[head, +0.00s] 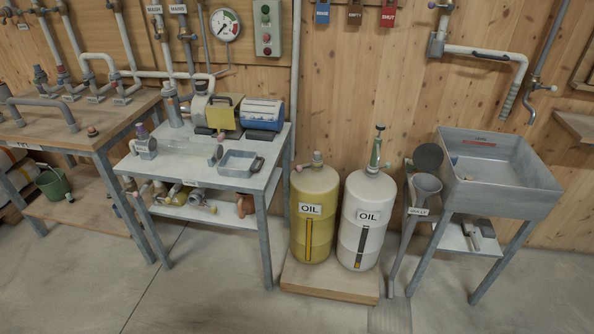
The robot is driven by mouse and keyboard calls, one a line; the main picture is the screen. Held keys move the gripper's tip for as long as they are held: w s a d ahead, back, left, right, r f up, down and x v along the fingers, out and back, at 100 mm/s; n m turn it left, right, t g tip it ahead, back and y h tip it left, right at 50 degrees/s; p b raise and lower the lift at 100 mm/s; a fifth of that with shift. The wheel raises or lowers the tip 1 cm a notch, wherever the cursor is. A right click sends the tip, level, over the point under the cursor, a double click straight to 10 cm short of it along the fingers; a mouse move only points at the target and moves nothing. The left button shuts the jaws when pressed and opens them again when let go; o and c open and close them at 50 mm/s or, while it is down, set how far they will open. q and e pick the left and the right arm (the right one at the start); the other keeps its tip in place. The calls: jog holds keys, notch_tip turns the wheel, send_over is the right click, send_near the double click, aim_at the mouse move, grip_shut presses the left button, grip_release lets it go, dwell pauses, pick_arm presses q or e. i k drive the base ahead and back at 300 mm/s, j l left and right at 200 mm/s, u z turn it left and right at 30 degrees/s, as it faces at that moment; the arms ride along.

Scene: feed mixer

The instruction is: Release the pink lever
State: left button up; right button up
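No part clearly stands out as the pink lever. Small pinkish ends show on the fitting on top of the yellow oil drum (318,156), on the wall tap (552,88) at the right, and on a pipe fitting (432,5) at the top. I cannot tell which of these, if any, is the lever, or its position. Neither of my grippers is in view.
A grey sink (500,195) stands right. The front floor is clear.

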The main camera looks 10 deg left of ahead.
aim_at(299, 168)
jog(key=i+j+u, duration=0.25)
jog(key=i, duration=0.75)
jog(key=i+j+u, duration=0.15)
jog(key=i+u, duration=0.15)
jog(key=i, duration=0.65)
